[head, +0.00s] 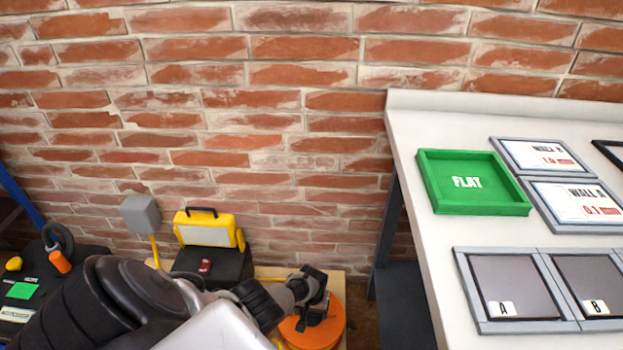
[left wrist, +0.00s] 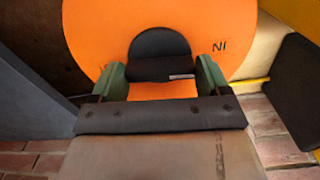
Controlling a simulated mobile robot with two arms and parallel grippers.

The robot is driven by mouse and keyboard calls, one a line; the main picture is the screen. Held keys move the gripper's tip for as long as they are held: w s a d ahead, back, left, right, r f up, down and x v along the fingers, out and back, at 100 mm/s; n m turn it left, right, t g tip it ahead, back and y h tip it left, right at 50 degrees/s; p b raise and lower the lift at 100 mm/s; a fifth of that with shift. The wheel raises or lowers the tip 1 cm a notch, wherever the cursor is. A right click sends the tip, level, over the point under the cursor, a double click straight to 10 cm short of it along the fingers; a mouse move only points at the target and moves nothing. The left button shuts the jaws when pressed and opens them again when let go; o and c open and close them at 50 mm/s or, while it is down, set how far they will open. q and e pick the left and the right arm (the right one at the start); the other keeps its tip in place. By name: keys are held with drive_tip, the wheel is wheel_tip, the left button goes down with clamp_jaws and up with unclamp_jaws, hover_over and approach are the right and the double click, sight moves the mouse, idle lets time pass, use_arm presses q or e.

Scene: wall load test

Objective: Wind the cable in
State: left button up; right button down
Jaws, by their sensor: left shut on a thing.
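An orange disc (head: 331,333), a reel, stands low in front of the brick wall, beside the workbench. It fills the upper part of the left wrist view (left wrist: 100,30), with the letters "NI" on its right side. A dark rounded knob (left wrist: 160,45) is on its face. My left gripper (head: 313,314) is at the disc, shut on the knob, with a green finger on each side of it in the left wrist view (left wrist: 162,82). A yellow cable (head: 155,251) runs down from a grey wall box (head: 141,214). Its lower end is hidden behind my arm. My right gripper is not in view.
A yellow work lamp (head: 208,230) stands on a black case (head: 214,263) behind my arm. At right is a white workbench (head: 425,130) with a green "FLAT" tray (head: 470,204) and grey-framed panels (head: 510,285). A black box (head: 83,262) with tools is at the left.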

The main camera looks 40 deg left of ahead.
use_arm(q)
drive_tip(key=shift+s+n, duration=0.1)
drive_tip(key=shift+n, duration=0.5)
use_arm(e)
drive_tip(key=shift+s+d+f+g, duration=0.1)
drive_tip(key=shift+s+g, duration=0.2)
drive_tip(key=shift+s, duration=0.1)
use_arm(q)
drive_tip(key=o, duration=0.9)
